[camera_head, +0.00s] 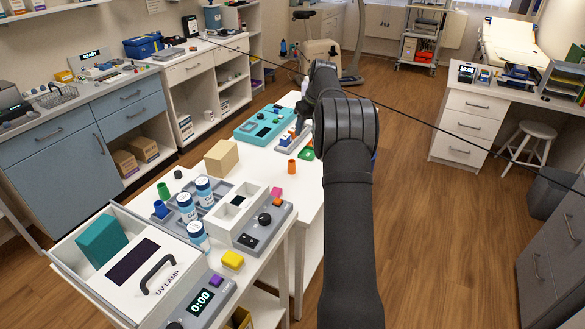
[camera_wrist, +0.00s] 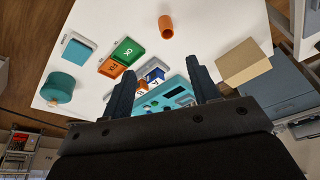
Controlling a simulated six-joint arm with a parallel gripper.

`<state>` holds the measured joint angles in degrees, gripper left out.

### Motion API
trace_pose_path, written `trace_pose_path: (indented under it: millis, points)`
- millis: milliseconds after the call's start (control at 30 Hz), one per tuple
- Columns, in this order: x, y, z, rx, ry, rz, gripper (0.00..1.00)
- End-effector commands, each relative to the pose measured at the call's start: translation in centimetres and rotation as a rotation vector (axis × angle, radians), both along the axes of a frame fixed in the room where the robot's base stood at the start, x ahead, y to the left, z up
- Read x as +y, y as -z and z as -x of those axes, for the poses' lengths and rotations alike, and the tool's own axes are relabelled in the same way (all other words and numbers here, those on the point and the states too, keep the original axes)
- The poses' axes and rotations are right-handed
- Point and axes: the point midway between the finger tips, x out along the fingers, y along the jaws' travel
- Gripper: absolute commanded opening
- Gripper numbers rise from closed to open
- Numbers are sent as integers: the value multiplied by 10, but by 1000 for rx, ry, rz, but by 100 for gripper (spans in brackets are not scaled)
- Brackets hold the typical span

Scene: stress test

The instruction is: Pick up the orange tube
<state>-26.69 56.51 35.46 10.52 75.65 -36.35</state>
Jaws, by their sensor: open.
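The orange tube (camera_head: 291,166) stands on the white table just left of my arm in the head view. In the wrist view the orange tube (camera_wrist: 166,27) is near the top edge, beyond the fingertips and apart from them. My gripper (camera_wrist: 161,70) is open, with nothing between its two dark fingers. In the head view my gripper is hidden behind my own arm.
A tan block (camera_head: 221,158) (camera_wrist: 243,63) and a teal device (camera_head: 263,123) stand on the table. Green and orange labelled blocks (camera_wrist: 126,50) (camera_wrist: 111,67) and a teal cylinder (camera_wrist: 58,87) lie left in the wrist view. Bare tabletop surrounds the tube.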

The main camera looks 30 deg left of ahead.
Motion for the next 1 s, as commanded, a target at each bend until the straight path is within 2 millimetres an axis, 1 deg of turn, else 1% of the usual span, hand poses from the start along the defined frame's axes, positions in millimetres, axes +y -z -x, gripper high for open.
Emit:
trace_pose_path:
  millis: [33, 300, 500, 633, 767, 867, 1000]
  points:
    - [7, 4, 5, -2, 71, 13, 55]
    - [36, 23, 26, -47, 508, 23, 55]
    - [52, 30, 39, -89, 742, -19, 55]
    - [58, 32, 43, -102, 820, -42, 55]
    - [60, 39, 42, -106, 847, -50, 55]
    - [61, 54, 36, -106, 849, -50, 55]
    - [64, 83, 25, -105, 849, -49, 55]
